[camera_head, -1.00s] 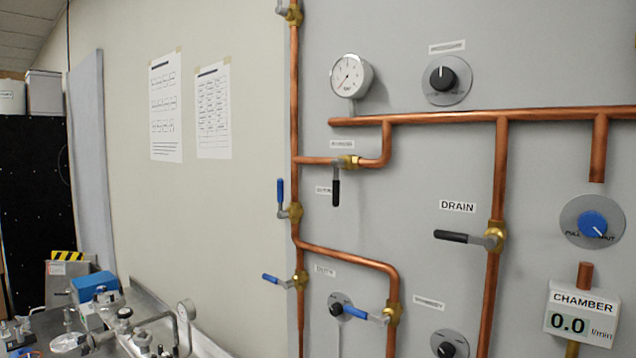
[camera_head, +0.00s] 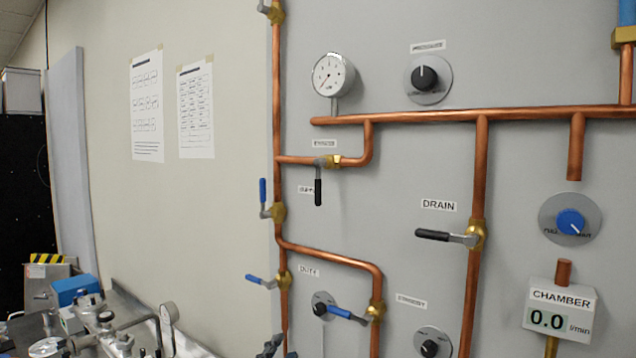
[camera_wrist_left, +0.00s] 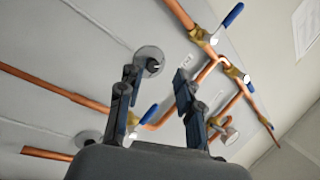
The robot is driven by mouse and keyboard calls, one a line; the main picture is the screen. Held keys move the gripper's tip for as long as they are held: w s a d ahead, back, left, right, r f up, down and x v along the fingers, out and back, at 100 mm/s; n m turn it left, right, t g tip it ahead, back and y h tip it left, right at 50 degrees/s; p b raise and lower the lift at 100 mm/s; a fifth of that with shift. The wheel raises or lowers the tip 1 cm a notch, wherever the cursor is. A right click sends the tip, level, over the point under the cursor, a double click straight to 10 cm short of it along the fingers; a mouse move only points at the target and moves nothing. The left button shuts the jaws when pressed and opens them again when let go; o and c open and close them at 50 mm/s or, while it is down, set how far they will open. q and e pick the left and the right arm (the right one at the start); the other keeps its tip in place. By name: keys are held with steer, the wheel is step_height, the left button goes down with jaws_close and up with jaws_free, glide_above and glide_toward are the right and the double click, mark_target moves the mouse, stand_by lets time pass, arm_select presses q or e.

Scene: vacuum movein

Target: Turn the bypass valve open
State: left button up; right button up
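Brass valves with lever handles sit on copper pipes on the grey panel. The valve on the short upper branch has a black lever (camera_head: 318,191) hanging down, with a blurred label (camera_head: 325,143) above it; I cannot read for certain which label says bypass. The DRAIN valve's black lever (camera_head: 446,236) points left. Blue levers show at the left riser (camera_head: 263,191), lower left (camera_head: 260,280) and lower loop (camera_head: 346,315). In the left wrist view the gripper (camera_wrist_left: 157,78) is open and empty, fingers apart, facing the panel.
A gauge (camera_head: 333,75), a black knob (camera_head: 428,77), a blue knob (camera_head: 571,222) and a CHAMBER meter (camera_head: 558,308) are on the panel. Lower knobs (camera_head: 324,305) sit near the pipes. A bench with equipment (camera_head: 75,295) stands at lower left.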

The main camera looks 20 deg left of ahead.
arm_select(q)
step_height(320, 180, up, 16)
steer(key=w+d+m+t+h, duration=0.2)
steer(key=w+m+h, duration=0.1)
steer(key=m+h, duration=0.7)
steer(key=m+g+h, duration=0.6)
steer(key=m+h, duration=0.1)
steer(key=m, duration=0.7)
glide_toward(318, 181)
steer(key=w+d+f, duration=0.2)
steer(key=d+f, duration=0.1)
steer(key=d, duration=0.1)
steer(key=s+a+r+m+g+y, duration=0.3)
steer(key=s+a+r+m+g, duration=0.15)
steer(key=a+r+m, duration=0.45)
steer(key=shift+m+g, duration=0.55)
steer(key=shift+m, duration=0.05)
steer(key=p+x, duration=0.2)
steer(key=x, duration=0.2)
steer(key=p+x, duration=0.2)
steer(key=x, duration=0.3)
steer(key=f+p+x, duration=0.1)
steer(key=x, duration=0.4)
steer(key=shift+w+f+p, duration=0.1)
steer(key=shift+w+p, duration=0.3)
steer(key=shift+w, duration=0.1)
jaws_close()
